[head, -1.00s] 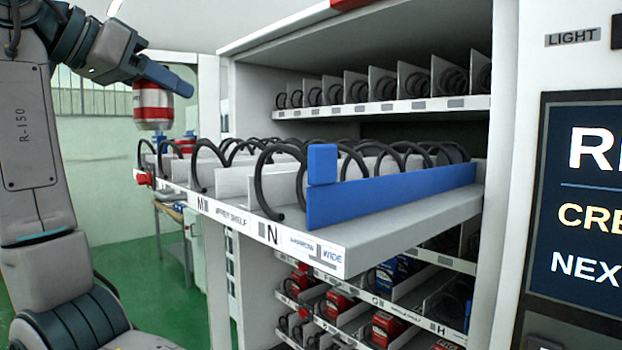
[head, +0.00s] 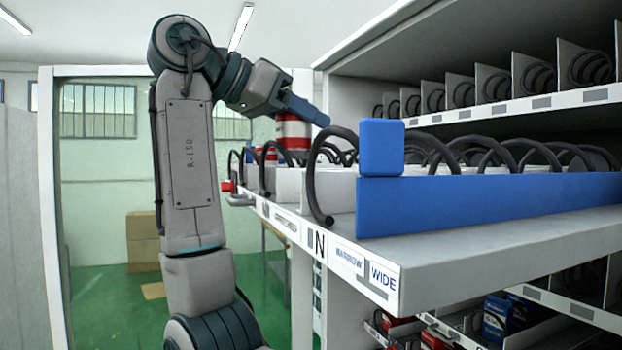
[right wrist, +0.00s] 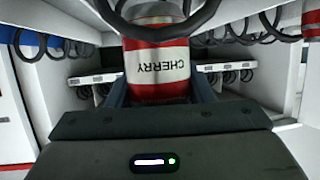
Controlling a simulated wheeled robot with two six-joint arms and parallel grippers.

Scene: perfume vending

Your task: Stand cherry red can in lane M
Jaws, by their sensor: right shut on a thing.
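The cherry red can (head: 292,132), red with a white band, is upright in my right gripper (head: 308,112). In the right wrist view the can (right wrist: 158,68) shows its CHERRY lettering upside down, between the fingers, with a black coil (right wrist: 150,34) crossing in front of it. In the head view its base is close to the coils of the pulled-out shelf around lane M. I cannot tell whether it touches the lane floor. The lane N label (head: 318,241) is at the shelf's front edge. My left gripper is out of view.
A blue side wall with a blue block (head: 381,147) borders lane N on the right. Another red can (head: 266,156) stands farther left among the coils. Upper-shelf coils (head: 497,86) sit behind. Open green floor (head: 105,305) lies to the left.

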